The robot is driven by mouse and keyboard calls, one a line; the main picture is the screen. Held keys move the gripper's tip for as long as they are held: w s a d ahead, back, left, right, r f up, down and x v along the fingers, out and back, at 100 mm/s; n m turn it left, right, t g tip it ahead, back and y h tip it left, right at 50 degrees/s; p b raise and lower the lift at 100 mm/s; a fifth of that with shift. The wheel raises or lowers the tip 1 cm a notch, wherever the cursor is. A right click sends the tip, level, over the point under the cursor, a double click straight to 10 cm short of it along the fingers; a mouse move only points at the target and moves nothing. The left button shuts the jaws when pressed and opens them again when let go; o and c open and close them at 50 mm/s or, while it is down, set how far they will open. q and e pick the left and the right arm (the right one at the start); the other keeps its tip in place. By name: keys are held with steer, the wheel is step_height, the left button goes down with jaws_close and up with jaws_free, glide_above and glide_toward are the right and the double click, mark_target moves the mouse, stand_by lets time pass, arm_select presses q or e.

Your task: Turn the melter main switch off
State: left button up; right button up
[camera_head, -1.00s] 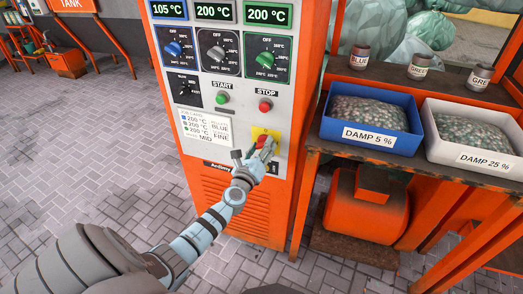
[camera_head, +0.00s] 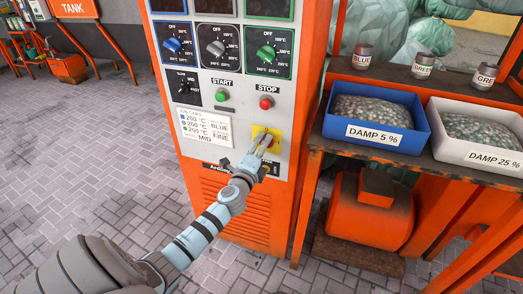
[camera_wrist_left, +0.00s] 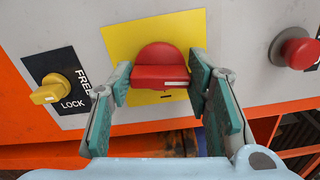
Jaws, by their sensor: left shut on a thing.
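The melter main switch is a red rotary handle (camera_wrist_left: 160,67) on a yellow plate (camera_wrist_left: 117,40), low on the grey cabinet face. In the left wrist view, the handle's grip bar lies level across the picture, with a white mark toward its right end. My left gripper (camera_wrist_left: 161,82) has one finger at each end of the handle and is shut on it. In the head view, my left gripper (camera_head: 262,146) covers most of the handle in front of the yellow plate (camera_head: 257,131). The temperature displays (camera_head: 214,6) at the top edge look dark. My right gripper is not in view.
A yellow FREE/LOCK knob (camera_wrist_left: 48,93) sits left of the switch in the wrist view, and a red button (camera_wrist_left: 296,52) right. Above the switch are the START button (camera_head: 222,95) and STOP button (camera_head: 266,103). A shelf with a blue bin (camera_head: 375,122) stands to the right.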

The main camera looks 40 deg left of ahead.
arm_select(q)
steer(key=shift+f+n+b, duration=0.15)
steer(key=shift+n+b, duration=0.15)
steer(key=shift+n, duration=0.6)
steer(key=o, duration=1.2)
steer(key=shift+c, duration=0.2)
steer(key=v, duration=1.2)
